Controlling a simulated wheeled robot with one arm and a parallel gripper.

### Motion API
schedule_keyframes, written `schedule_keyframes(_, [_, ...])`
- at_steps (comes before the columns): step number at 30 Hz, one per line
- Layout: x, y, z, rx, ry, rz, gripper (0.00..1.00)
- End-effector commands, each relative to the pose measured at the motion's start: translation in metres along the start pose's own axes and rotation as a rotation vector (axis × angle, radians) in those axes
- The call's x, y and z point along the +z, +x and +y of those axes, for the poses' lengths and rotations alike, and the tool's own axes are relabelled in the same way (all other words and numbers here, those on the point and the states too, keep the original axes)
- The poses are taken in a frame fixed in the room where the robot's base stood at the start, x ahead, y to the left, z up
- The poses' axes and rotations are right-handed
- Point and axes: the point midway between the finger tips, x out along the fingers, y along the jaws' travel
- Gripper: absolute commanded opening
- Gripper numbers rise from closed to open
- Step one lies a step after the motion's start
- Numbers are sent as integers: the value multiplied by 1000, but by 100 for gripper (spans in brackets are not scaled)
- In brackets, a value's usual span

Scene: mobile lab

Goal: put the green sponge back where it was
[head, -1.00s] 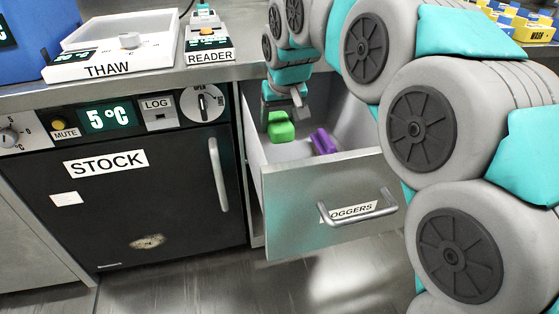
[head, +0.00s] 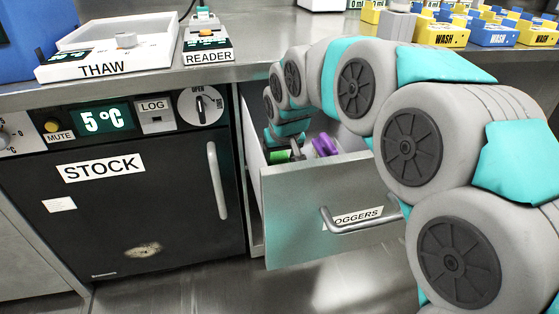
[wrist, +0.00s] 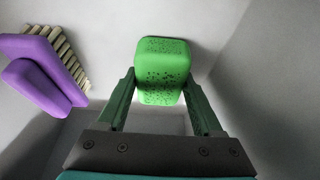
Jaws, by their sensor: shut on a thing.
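The green sponge (wrist: 162,62) is between the two fingertips of my gripper (wrist: 160,78) in the wrist view. The fingers press on its left and right sides. In the head view the sponge (head: 279,157) shows low inside the open drawer, partly hidden by the drawer front and by my gripper (head: 296,150). The drawer (head: 300,205) is labelled LOGGERS and is pulled out. I cannot tell whether the sponge touches the drawer floor.
A purple brush (wrist: 40,75) with pale bristles lies to the left of the sponge in the wrist view; it also shows in the head view (head: 325,145). Grey drawer walls stand close around my gripper. The shut STOCK fridge (head: 130,200) is left of the drawer.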

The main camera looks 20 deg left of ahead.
Motion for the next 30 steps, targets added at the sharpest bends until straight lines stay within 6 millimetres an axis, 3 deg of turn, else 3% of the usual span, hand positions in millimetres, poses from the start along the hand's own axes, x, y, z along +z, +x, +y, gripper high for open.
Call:
schedule_keyframes(1, [1,2,0,0,0,0,16])
schedule_keyframes(2, [0,1,0,0,0,0,71])
schedule_keyframes(9, [0,1,0,0,0,0,98])
schedule_keyframes(22, [0,-7,0,0,0,-1,98])
schedule_keyframes(30, [-2,-49,0,-1,2,3,98])
